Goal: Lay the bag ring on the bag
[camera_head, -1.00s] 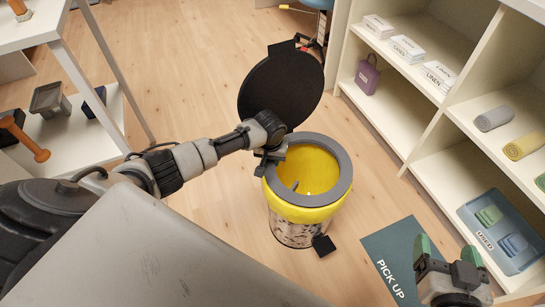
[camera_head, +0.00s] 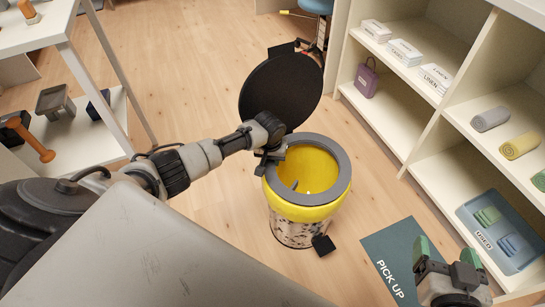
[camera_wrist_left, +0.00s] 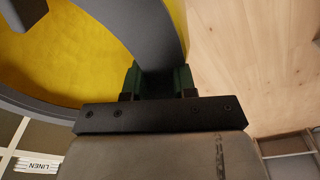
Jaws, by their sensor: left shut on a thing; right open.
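The grey bag ring (camera_head: 340,184) lies level at the top of the bin, over the yellow bag (camera_head: 316,168) that lines it. The yellow bag also shows in the left wrist view (camera_wrist_left: 80,50), inside the ring's curve. My left gripper (camera_head: 272,160) is at the ring's left edge. In the left wrist view my left gripper's green fingers (camera_wrist_left: 159,82) are shut on the ring's band (camera_wrist_left: 150,30). I cannot tell whether the ring fully touches the bag's rim. My right gripper (camera_head: 450,250) is open and empty at the lower right, with green fingertips.
The bin (camera_head: 292,228) has a raised black lid (camera_head: 282,90) behind and a black pedal (camera_head: 323,244) in front. A "PICK UP" mat (camera_head: 392,258) lies right of it. Shelves (camera_head: 430,130) stand at the right, a white table (camera_head: 75,45) at the left. Open floor (camera_head: 190,50) lies behind.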

